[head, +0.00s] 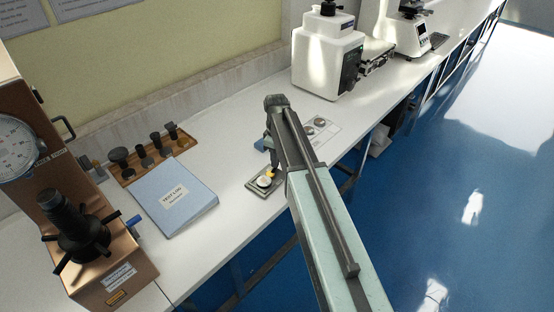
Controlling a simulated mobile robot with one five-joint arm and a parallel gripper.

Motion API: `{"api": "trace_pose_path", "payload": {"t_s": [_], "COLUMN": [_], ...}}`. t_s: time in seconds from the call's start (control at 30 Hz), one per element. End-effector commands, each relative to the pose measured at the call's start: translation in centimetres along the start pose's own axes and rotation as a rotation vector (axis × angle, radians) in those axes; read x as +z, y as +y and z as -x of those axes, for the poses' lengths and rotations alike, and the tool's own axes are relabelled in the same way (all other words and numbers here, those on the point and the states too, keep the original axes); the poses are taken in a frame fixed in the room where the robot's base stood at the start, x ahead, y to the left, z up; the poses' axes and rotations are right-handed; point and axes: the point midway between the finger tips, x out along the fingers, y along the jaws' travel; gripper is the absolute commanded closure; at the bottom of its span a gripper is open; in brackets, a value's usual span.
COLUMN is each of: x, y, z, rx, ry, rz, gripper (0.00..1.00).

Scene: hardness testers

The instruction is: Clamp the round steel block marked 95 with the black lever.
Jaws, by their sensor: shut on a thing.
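A small dark clamp fixture (252,186) lies on the white bench near its front edge. A pale round block (264,182) sits on it; its marking is too small to read. A yellow-orange part (271,172) shows right behind the block. My gripper (273,166) points down at the back of the fixture, just behind the block. It is shut, seemingly on the black lever, but the fingertips and lever are mostly hidden by my arm and too small to make out clearly.
A white sheet (331,127) with round blocks (320,122) lies right of my arm. A blue folder (175,198), a wooden rack (157,155) of dark parts and a brown hardness tester (113,262) stand left. A white tester (325,62) stands behind. Bench is clear between folder and fixture.

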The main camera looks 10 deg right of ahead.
Motion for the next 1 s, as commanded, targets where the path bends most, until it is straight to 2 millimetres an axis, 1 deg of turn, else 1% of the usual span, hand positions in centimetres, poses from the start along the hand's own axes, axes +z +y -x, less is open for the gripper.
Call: {"api": "trace_pose_path", "payload": {"t_s": [0.47, 0.5, 0.53, 0.57, 0.87, 1.0], "x": [-0.1, -0.1, -0.1, -0.1, 0.0, 0.0], "y": [0.0, 0.0, 0.0, 0.0, 0.0, 0.0], "z": [0.0, 0.0, 0.0, 0.0, 0.1, 1.1], "rx": [-0.001, -0.001, -0.001, -0.001, -0.001, -0.001], "ry": [0.002, 0.002, 0.002, 0.002, 0.001, 0.001], "rz": [0.01, 0.01, 0.01, 0.01, 0.01, 0.01], "gripper": [1.0, 0.7, 0.61, 0.59, 0.59, 0.59]}}
